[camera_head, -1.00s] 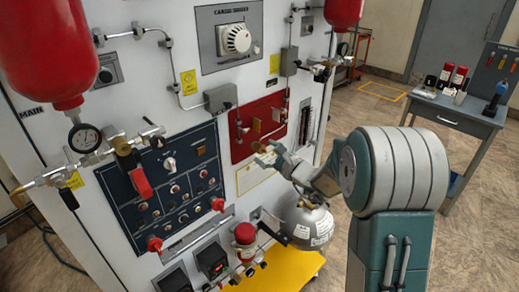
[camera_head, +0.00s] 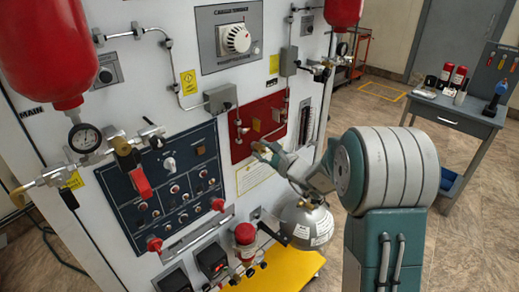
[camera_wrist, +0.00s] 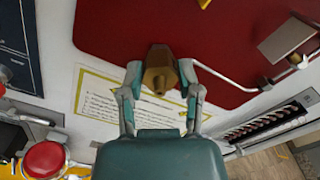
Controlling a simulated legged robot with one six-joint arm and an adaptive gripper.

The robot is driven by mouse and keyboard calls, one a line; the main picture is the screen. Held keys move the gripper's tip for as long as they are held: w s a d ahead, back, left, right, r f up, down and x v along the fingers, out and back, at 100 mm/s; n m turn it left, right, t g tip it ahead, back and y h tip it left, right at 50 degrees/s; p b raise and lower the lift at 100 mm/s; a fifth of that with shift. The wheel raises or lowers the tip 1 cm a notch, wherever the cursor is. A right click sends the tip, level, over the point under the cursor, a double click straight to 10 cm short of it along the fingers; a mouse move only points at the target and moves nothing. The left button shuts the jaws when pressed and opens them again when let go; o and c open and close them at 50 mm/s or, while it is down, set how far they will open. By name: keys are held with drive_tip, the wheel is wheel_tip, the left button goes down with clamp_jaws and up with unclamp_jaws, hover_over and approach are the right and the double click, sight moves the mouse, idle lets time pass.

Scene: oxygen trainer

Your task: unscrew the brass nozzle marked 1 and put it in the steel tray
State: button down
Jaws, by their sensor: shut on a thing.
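A brass nozzle (camera_wrist: 160,70) with a faceted body is between the fingertips of my gripper (camera_wrist: 158,82) in the wrist view, and the fingers close on it from both sides. In the head view my gripper (camera_head: 268,153) is at the lower edge of the red panel (camera_head: 241,150), holding the small nozzle (camera_head: 260,146). I cannot tell whether the nozzle is attached to anything, and no number is readable on it. I cannot make out a steel tray in either view.
A grey gas cylinder (camera_head: 306,224) stands below my gripper on a yellow base (camera_head: 262,272). A blue control panel (camera_head: 160,178) with knobs is to the left. Thin pipes cross the white wall. A side table (camera_head: 450,113) with bottles stands at the right, with open floor before it.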

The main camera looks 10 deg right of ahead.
drive_tip(key=shift+n, duration=1.7)
drive_tip(key=shift+n, duration=1.7)
drive_tip(key=shift+f+n, duration=0.1)
drive_tip(key=shift+n, duration=1.6)
drive_tip(key=shift+n, duration=0.4)
drive_tip(key=shift+s+f+n, duration=0.1)
drive_tip(key=shift+n, duration=1.2)
